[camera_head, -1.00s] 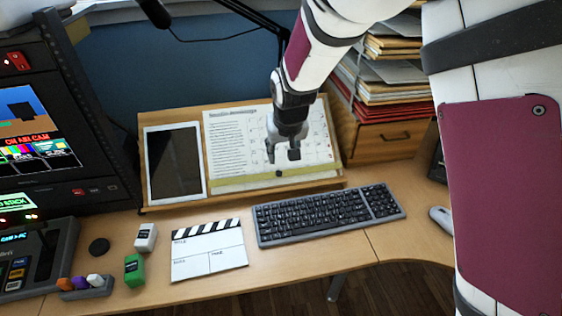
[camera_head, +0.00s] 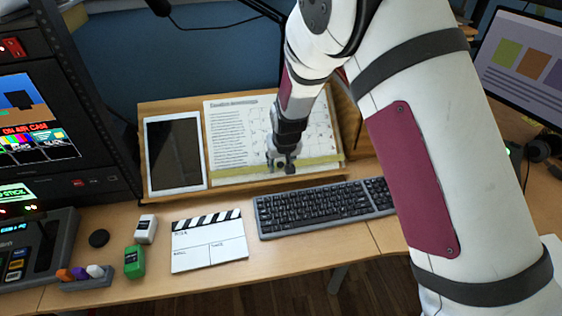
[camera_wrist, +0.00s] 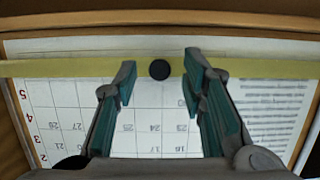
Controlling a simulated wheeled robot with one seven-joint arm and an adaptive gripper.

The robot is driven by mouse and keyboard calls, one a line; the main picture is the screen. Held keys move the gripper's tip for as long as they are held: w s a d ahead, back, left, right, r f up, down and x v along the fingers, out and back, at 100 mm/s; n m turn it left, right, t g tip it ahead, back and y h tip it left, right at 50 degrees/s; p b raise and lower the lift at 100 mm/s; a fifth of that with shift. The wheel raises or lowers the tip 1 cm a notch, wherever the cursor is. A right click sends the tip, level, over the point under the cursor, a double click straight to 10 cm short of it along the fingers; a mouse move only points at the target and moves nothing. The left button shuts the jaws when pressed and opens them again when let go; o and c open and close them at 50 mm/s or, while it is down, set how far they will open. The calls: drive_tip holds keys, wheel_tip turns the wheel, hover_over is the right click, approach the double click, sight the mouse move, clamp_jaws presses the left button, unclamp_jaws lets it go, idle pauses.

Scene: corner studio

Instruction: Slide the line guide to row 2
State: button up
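The line guide (camera_head: 238,175) is a yellowish strip lying across the bottom of the printed page (camera_head: 228,135) on the sloped wooden stand. In the wrist view the guide (camera_wrist: 80,67) carries a round black knob (camera_wrist: 160,69) and lies past the row marked 5. The row numbers run down the page's red-numbered edge, with 2 farther from the guide. My gripper (camera_head: 283,167) is over the guide, and in the wrist view my gripper (camera_wrist: 158,73) is open, one finger on each side of the knob. A gap shows between knob and fingers.
A tablet (camera_head: 174,153) lies left of the page on the wooden stand (camera_head: 205,188). A keyboard (camera_head: 320,207) and a clapperboard (camera_head: 208,242) lie in front. My arm covers much of the right side. A monitor (camera_head: 525,65) stands at the far right.

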clamp_jaws()
drive_tip(key=w+a+r, duration=0.1)
drive_tip(key=w+r, duration=0.2)
drive_tip(key=w+a+r+b, duration=0.1)
drive_tip(key=w+r, duration=0.2)
drive_tip(key=w, duration=0.1)
drive_tip(key=w+a+r+b, duration=0.1)
drive_tip(key=w+r, duration=0.1)
drive_tip(key=w, duration=0.1)
drive_tip(key=shift+w+r, duration=0.35)
drive_tip(key=shift+r, duration=0.05)
unclamp_jaws()
drive_tip(key=v, duration=1.2)
drive_tip(key=shift+s, duration=0.1)
